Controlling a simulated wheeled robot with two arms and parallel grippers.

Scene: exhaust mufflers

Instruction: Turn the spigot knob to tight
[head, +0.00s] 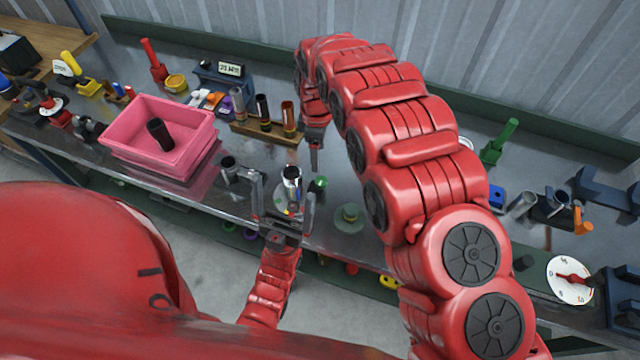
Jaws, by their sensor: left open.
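A shiny chrome cylinder (292,180), which looks like the spigot knob, stands upright on a pale round disc with small coloured marks, near the bench's front edge. My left gripper (283,198) comes from below and is open, with one finger on each side of the cylinder. I cannot tell whether the fingers touch it. The gripper hides part of the disc, and the knob's setting is not readable. My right gripper (315,158) points down just behind and to the right of the cylinder; its jaw opening is not clear.
A small green knob (318,184) is close to the right of the cylinder. A pink bin (190,160) holding a dark tube stands to the left. A rack (262,130) with several tubes stands behind. A white dial with a red pointer (571,280) is at far right.

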